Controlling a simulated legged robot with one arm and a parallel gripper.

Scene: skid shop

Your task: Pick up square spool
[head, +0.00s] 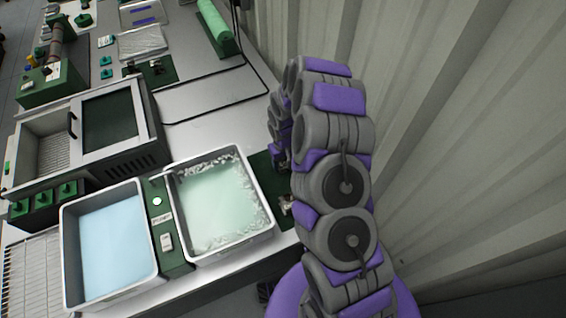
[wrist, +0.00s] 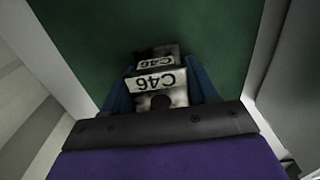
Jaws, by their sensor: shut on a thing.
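In the wrist view, a small metallic square spool (wrist: 158,90) with a white label reading "C46" and a dark round hole sits between the blue fingers of my gripper (wrist: 162,88). My gripper is shut on it. A second block with a "C46" label (wrist: 155,60) shows just behind it; I cannot tell if it is a separate piece. Both are in front of a green surface (wrist: 85,25). In the head view my arm hides most of the gripper and the spool.
A tray of pale green liquid with a frothy rim (head: 263,190) stands left of my arm, beside a tray of blue liquid (head: 66,240). An oven-like box (head: 135,150) is behind them. A corrugated wall (head: 470,130) is close on the right. Bare table (head: 205,115) lies farther back.

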